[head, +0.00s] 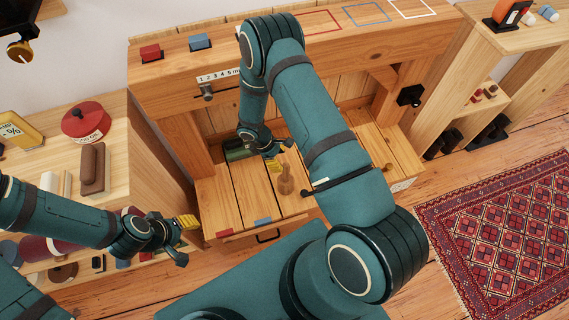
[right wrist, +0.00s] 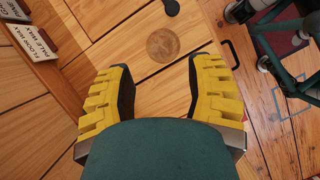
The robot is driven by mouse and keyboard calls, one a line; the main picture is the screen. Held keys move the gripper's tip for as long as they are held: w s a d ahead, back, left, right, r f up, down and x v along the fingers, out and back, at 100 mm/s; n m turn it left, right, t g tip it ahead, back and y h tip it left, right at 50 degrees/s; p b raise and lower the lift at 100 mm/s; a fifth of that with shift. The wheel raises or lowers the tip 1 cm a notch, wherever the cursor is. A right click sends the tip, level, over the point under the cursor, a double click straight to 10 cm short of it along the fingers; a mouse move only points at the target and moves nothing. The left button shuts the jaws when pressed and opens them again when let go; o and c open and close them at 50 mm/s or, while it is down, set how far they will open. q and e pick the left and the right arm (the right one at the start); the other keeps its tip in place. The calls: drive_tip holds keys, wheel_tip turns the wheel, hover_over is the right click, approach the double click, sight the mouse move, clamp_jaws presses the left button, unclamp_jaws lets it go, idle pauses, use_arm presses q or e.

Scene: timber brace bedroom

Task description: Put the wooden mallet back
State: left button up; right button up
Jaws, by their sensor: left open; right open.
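The wooden mallet (head: 286,183) appears as a small, pale brown, bulbous piece with a narrower top on the low plank surface of the timber bench. My right gripper (head: 272,158) is just behind and left of it in the head view, partly hidden by its own arm. In the right wrist view my open yellow fingers (right wrist: 160,85) have nothing between them. A round wooden shape (right wrist: 162,45) lies just beyond the fingertips; I cannot tell if it is the mallet's end. My left gripper (head: 183,238) is open and empty at the bench's left front.
The bench's upper beam (head: 170,75) carries red and blue blocks and coloured outlines. A patterned rug (head: 510,230) lies right.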

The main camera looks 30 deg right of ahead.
drive_tip(key=s+a+r+m+t+y, duration=0.2)
drive_tip(key=s+a+r+m+y, duration=0.1)
drive_tip(key=s+a+r+m, duration=0.2)
drive_tip(key=s+a+r+m+t+y, duration=0.2)
drive_tip(key=s+a+r+m+y, duration=0.2)
drive_tip(key=a, duration=0.6)
wheel_tip(320, 180, up, 3)
drive_tip(key=s+m, duration=0.2)
drive_tip(key=m, duration=0.1)
drive_tip(key=shift+s+a+f+m+y, duration=0.2)
drive_tip(key=shift+m+y, duration=0.1)
drive_tip(key=shift+c, duration=0.6)
drive_tip(key=shift+d, duration=0.1)
